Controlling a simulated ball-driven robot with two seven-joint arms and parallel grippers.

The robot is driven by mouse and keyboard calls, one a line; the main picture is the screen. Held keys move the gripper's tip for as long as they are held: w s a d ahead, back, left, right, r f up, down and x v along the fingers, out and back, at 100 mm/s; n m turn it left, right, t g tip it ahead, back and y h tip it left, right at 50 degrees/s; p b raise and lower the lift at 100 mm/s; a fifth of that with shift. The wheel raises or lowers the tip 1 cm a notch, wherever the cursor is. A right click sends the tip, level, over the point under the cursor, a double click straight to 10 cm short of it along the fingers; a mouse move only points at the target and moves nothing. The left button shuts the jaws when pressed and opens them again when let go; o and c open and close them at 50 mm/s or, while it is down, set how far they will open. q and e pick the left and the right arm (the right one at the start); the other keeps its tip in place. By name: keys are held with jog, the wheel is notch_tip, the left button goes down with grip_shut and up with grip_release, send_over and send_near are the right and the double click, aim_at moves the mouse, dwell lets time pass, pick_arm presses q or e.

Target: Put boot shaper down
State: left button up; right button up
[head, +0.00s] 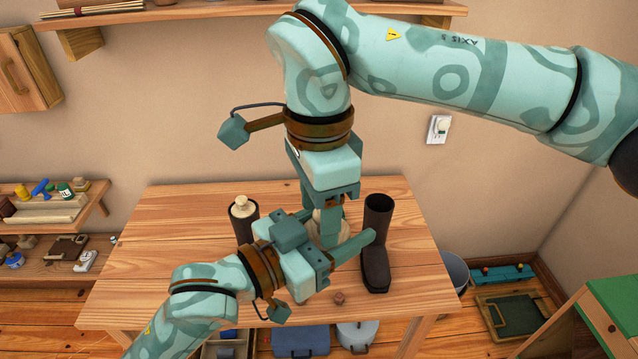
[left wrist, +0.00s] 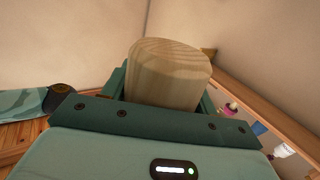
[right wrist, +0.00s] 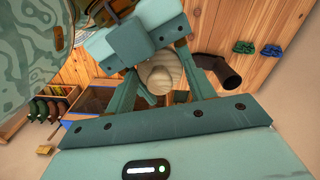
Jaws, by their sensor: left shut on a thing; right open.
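The boot shaper (head: 328,226), a pale wooden block, is between the fingers of my left gripper (head: 345,238), above the table. In the left wrist view its rounded grained end (left wrist: 168,72) stands out from the jaws. My right gripper (head: 330,215) points down from above, open, with its fingers either side of the shaper; contact is unclear. In the right wrist view the shaper's round knob (right wrist: 160,76) shows between the spread fingers. A dark boot (head: 377,250) stands upright to the right. Another dark boot (head: 243,228), partly hidden, has a pale knob in its top.
The wooden table (head: 165,260) is clear on its left and right. A small brown thing (head: 338,298) lies near its front. Shelves (head: 90,215) with small goods are at the left; a grey bucket (head: 455,270) stands beyond the right edge.

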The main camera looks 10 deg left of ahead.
jog(key=c, duration=1.1)
pick_arm(q)
jog(key=o, duration=1.1)
pick_arm(e)
jog(key=shift+c, duration=0.2)
